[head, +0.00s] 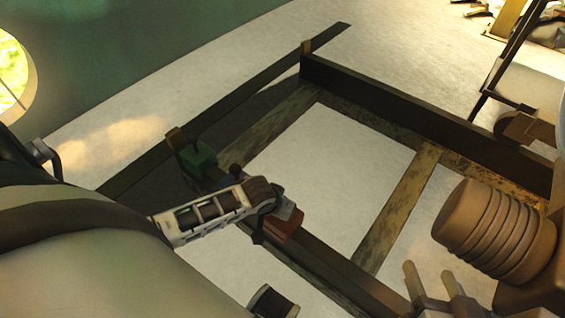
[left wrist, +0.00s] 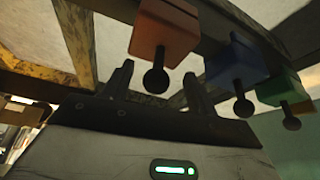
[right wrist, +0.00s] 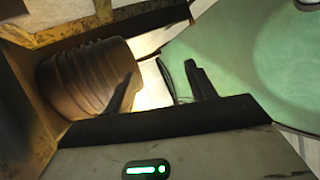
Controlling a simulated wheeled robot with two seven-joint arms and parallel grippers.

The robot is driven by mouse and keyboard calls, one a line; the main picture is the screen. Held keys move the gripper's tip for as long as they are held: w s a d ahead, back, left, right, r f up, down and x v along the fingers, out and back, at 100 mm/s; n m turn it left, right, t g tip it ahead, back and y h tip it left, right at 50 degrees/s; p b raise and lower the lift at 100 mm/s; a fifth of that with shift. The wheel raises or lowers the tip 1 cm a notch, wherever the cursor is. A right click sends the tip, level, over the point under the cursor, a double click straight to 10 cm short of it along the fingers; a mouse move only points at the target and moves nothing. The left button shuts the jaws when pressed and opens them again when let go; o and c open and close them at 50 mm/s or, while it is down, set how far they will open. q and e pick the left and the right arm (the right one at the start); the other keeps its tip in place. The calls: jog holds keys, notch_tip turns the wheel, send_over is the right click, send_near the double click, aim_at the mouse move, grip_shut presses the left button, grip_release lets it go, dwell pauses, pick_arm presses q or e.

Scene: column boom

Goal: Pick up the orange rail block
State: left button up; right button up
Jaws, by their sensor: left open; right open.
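The orange rail block (head: 285,228) sits on a dark rail in the head view, partly covered by my left gripper (head: 265,215). In the left wrist view the orange block (left wrist: 166,32) is at top centre, its dark round knob hanging toward the gap of my left gripper (left wrist: 158,70). That gripper is open; its fingers show no clear contact with the block. A blue block (left wrist: 237,60) and a green block (left wrist: 285,86) hang further right along the rail. The green block also shows in the head view (head: 198,160). My right gripper (head: 431,272) is open and empty at lower right.
A brown ribbed cylinder (head: 490,228) stands just above my right gripper and fills the left of the right wrist view (right wrist: 88,80). Dark rails and worn yellow crossbars (head: 397,212) form a frame around pale floor. A dark bar (head: 415,124) crosses the back.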

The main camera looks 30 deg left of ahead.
pick_arm(q)
jog(key=b+x, duration=0.1)
jog(key=x, duration=0.1)
jog(key=b+x, duration=0.2)
jog(key=shift+w+f, duration=0.25)
jog(key=shift+w, duration=0.3)
jog(key=shift+w+f, duration=0.1)
jog(key=shift+f, duration=0.1)
grip_shut()
pick_arm(e)
jog(key=shift+a+r+t+y, duration=0.25)
jog(key=shift+r+t+y, duration=0.1)
jog(key=shift+r, duration=0.2)
jog(key=shift+a+r+t+y, duration=0.25)
jog(key=shift+r+t, duration=0.1)
jog(key=shift+r, duration=0.15)
pick_arm(q)
jog(key=shift+w+r, duration=0.1)
jog(key=shift+r, duration=0.1)
